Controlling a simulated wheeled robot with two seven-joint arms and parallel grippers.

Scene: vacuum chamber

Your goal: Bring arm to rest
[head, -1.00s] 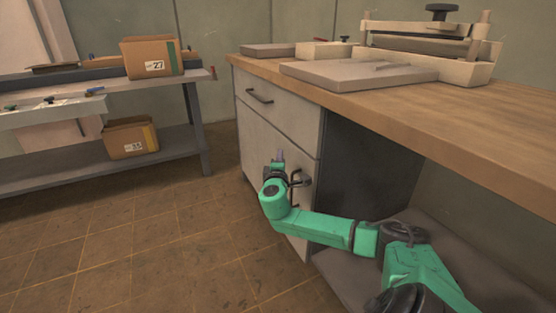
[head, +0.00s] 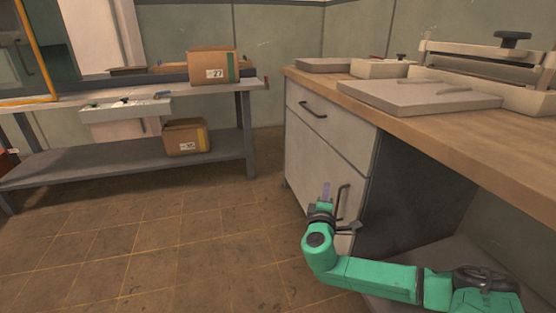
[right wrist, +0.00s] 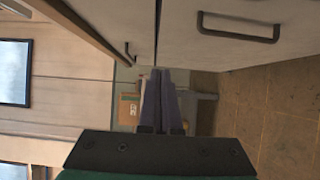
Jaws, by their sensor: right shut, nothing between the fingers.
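My right arm is green and reaches in from the lower right of the head view. Its gripper (head: 326,191) is shut and empty, with the fingers pointing up and away, in front of the cabinet's lower door. The right wrist view shows the two fingers (right wrist: 160,100) together with nothing between them. The cabinet door (head: 318,176) is closed and its dark upright handle (head: 343,203) is just right of the gripper. I cannot tell whether they touch. My left gripper is not in view.
A wooden worktop (head: 440,120) with a press (head: 490,65) and grey slabs is above the arm. A shelf bench (head: 90,165) at the left holds cardboard boxes (head: 212,66). The tiled floor (head: 160,250) between is clear.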

